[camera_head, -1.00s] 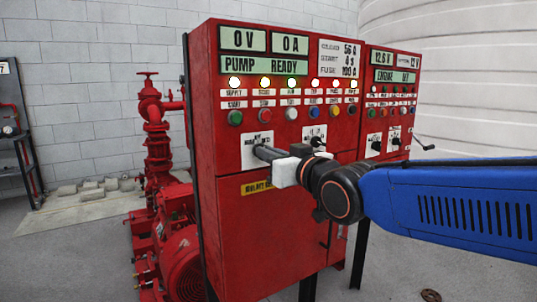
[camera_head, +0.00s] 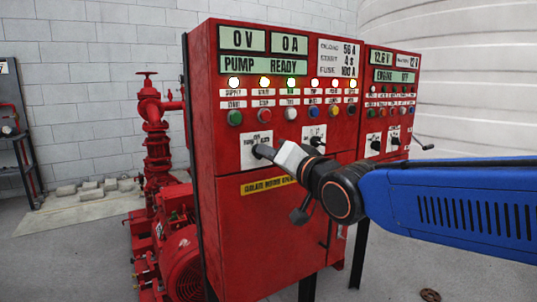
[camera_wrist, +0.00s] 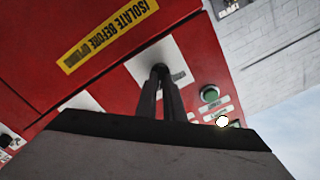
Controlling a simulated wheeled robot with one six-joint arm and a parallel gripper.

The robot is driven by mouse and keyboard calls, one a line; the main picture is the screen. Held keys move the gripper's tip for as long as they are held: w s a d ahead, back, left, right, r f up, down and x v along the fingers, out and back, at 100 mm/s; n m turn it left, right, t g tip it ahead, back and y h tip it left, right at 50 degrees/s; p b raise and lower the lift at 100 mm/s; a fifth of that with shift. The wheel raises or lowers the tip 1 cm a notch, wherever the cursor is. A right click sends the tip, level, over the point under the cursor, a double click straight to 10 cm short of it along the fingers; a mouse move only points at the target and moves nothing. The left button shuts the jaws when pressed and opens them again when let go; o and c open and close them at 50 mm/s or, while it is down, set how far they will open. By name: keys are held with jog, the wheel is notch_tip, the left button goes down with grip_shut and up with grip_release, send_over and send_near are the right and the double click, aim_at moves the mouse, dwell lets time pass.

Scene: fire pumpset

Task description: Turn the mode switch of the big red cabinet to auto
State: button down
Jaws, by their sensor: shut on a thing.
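The big red cabinet (camera_head: 225,220) stands in the middle of the head view. The mode switch is a dark knob on a white plate (camera_head: 248,160) at the left of its front, below the row of coloured buttons. My gripper (camera_head: 258,151) reaches it from the right, its fingers at the plate. In the wrist view my gripper (camera_wrist: 161,85) is shut on the mode switch (camera_wrist: 159,72). The fingers and knob overlap there, so the knob's pointing direction and the plate's lettering cannot be read. My gripper is rolled relative to the cabinet.
A second switch (camera_head: 315,141) sits just right of my gripper. A smaller red cabinet (camera_head: 398,85) adjoins on the right. Red pump piping (camera_head: 155,140) stands on the left. The yellow label (camera_head: 265,186) lies below the switch plate.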

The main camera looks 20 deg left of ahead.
jog(key=shift+m, duration=0.5)
jog(key=c, duration=1.9)
grip_release()
jog(key=shift+o, duration=0.2)
jog(key=v, duration=1.7)
jog(key=shift+d, duration=0.3)
jog(key=shift+f, duration=0.1)
